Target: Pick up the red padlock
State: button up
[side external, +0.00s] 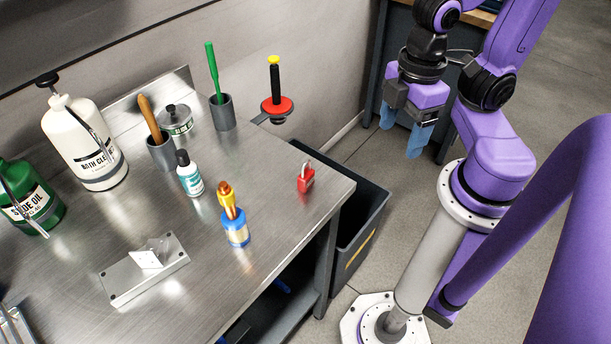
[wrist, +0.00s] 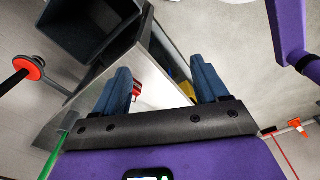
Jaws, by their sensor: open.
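The red padlock (side external: 306,181) stands on the steel bench near its right corner, shackle up. In the wrist view a red piece (wrist: 137,90), which looks like the padlock, shows beside the left finger, partly hidden by it. My gripper (side external: 404,130) is open and empty, with blue fingers. It is off the bench's right side, up and to the right of the padlock in the side view and clearly apart from it. In the wrist view the open fingers (wrist: 161,78) have nothing between them near the tips.
A blue-and-orange bottle (side external: 236,230) and a small white bottle (side external: 190,175) stand left of the padlock. A black-handled tool with a red disc (side external: 275,95) hangs at the bench's back edge. A dark bin (side external: 365,205) is below the right edge. Bench around the padlock is clear.

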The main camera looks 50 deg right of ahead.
jog(key=c, duration=0.4)
jog(key=m+g+y, duration=0.2)
jog(key=m+y, duration=1.1)
jog(key=m, duration=1.7)
send_near(310, 168)
jog(key=shift+n, duration=0.3)
jog(key=x, duration=0.4)
jog(key=f+x, duration=0.1)
jog(key=x, duration=0.1)
jog(key=shift+w, duration=0.3)
jog(key=shift+x, duration=2.65)
